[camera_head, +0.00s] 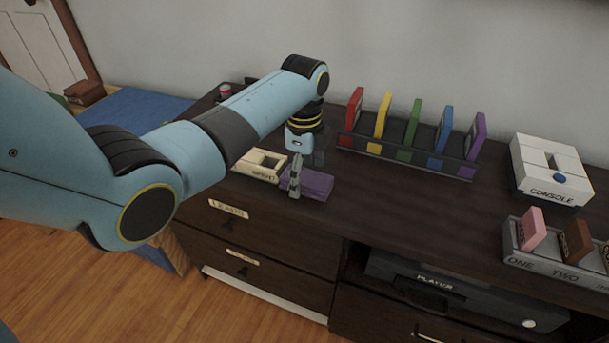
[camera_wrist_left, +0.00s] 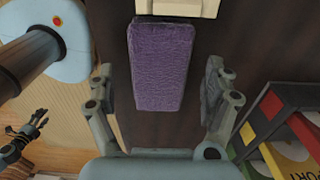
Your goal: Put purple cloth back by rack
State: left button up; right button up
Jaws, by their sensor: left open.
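The purple cloth (camera_head: 317,184) is a folded, flat block on the dark cabinet top, close to its front edge, beside a cream tray. In the left wrist view the cloth (camera_wrist_left: 161,66) lies ahead, between the line of the two fingers. My left gripper (camera_head: 296,178) is over the cloth, pointing down, and hides part of it. It is open with nothing in it, as the left wrist view shows (camera_wrist_left: 163,88). The rack (camera_head: 408,150) is dark and holds several coloured upright cases, right of the cloth toward the wall. My right gripper is not clearly seen in the head view.
The cream tray (camera_head: 259,164) touches or nearly touches the cloth on its left. A white console box (camera_head: 548,168) and a grey numbered holder (camera_head: 560,264) stand at the right. Bare cabinet top (camera_head: 400,205) lies in front of the rack.

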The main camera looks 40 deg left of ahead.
aim_at(304, 177)
pick_arm(q)
notch_tip(304, 177, up, 11)
jog(key=p, duration=0.1)
jog(key=shift+s+f, duration=0.1)
jog(key=shift+f, duration=0.05)
dwell(0.4)
